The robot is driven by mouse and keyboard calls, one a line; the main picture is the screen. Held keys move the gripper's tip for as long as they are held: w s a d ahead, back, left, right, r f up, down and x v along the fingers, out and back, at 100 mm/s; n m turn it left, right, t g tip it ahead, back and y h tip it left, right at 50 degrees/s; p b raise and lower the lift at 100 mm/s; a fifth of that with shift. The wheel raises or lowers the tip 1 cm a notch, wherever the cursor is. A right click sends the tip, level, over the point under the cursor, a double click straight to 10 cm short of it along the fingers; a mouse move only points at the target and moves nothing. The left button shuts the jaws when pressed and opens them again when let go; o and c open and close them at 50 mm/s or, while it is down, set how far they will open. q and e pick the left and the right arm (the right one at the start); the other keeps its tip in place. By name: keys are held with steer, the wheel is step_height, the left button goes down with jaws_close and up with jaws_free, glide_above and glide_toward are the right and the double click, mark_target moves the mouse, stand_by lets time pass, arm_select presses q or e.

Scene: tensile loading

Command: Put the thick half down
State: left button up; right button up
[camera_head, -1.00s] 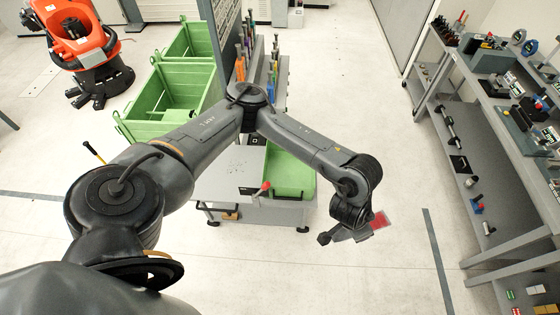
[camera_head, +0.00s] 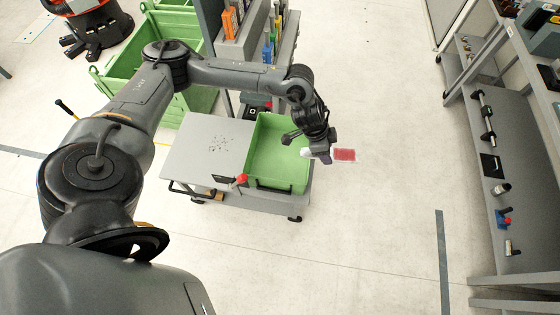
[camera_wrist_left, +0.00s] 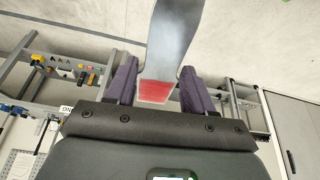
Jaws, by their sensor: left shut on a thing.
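My left gripper (camera_head: 318,156) is shut on a small flat piece with a red face (camera_head: 344,155), the held half. It sticks out to the right of the fingers in the head view. In the left wrist view, the left gripper (camera_wrist_left: 158,88) has dark fingers on both sides of the half's red end (camera_wrist_left: 155,91); its grey flared part (camera_wrist_left: 175,35) extends away from the gripper. In the head view the gripper and half appear just right of the green bin (camera_head: 262,150) on the cart; their height above it is hard to judge. My right gripper is not in view.
A tool rack (camera_head: 262,40) stands behind. A grey bench (camera_head: 535,110) stands at right. Open floor lies between.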

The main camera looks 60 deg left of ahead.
arm_select(q)
steer(key=shift+m, duration=0.7)
steer(key=a+f+b, duration=0.7)
steer(key=f+b, duration=0.5)
steer(key=f, duration=0.3)
steer(key=s+a+f+b, duration=0.1)
steer(key=a+f+b, duration=0.6)
steer(key=f+b, duration=0.4)
steer(key=s+a+f+b, duration=0.1)
steer(key=a+f+b, duration=0.6)
steer(key=f+b, duration=0.5)
step_height(320, 180, down, 7)
steer(key=shift+s+a+f+b, duration=0.1)
steer(key=shift+s+b, duration=0.05)
steer(key=shift+b, duration=0.2)
steer(key=shift+f, duration=0.15)
steer(key=shift+f, duration=0.6)
steer(key=o, duration=1.2)
steer(key=shift+c, duration=0.2)
